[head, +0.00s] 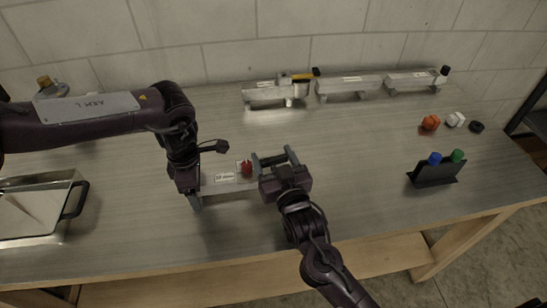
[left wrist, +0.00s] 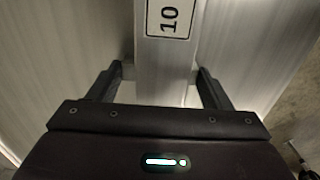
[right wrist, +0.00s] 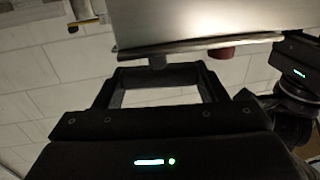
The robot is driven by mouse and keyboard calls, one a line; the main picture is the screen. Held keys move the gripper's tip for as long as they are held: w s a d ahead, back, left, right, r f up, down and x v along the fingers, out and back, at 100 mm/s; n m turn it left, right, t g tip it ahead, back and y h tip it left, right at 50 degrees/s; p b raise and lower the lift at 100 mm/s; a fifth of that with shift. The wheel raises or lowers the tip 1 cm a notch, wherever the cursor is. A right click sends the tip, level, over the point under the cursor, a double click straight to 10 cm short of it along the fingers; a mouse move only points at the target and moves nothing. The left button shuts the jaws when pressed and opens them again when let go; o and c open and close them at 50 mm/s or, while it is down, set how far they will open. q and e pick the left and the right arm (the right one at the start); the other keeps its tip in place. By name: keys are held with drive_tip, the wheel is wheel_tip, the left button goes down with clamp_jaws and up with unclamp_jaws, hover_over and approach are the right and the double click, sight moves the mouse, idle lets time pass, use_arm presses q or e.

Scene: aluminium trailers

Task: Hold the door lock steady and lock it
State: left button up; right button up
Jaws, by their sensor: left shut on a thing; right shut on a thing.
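The door lock (head: 222,189) is a long grey metal block with a white label, lying near the front middle of the table. A red knob (head: 246,169) sits on it and also shows in the right wrist view (right wrist: 222,53). My left gripper (head: 196,194) is shut on the lock's left end; in the left wrist view its fingers (left wrist: 160,72) straddle the block beside the label. My right gripper (head: 273,157) is at the lock's right end, just right of the red knob. It is shut on a part there, which its own fingers largely hide.
Several similar grey lock blocks (head: 350,84) stand along the back wall. A black holder (head: 434,175) with blue and green knobs stands at right, near loose orange, white and black pieces. A metal box (head: 36,210) is at left. The table's front edge is close.

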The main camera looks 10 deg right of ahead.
use_arm(q)
drive_tip(key=shift+d, duration=0.1)
use_arm(e)
drive_tip(key=shift+m+h, duration=0.9)
drive_tip(key=shift+h, duration=0.7)
drive_tip(key=o, duration=1)
drive_tip(key=s, duration=1.2)
use_arm(q)
drive_tip(key=o, duration=1.3)
use_arm(e)
drive_tip(key=shift+a, duration=0.1)
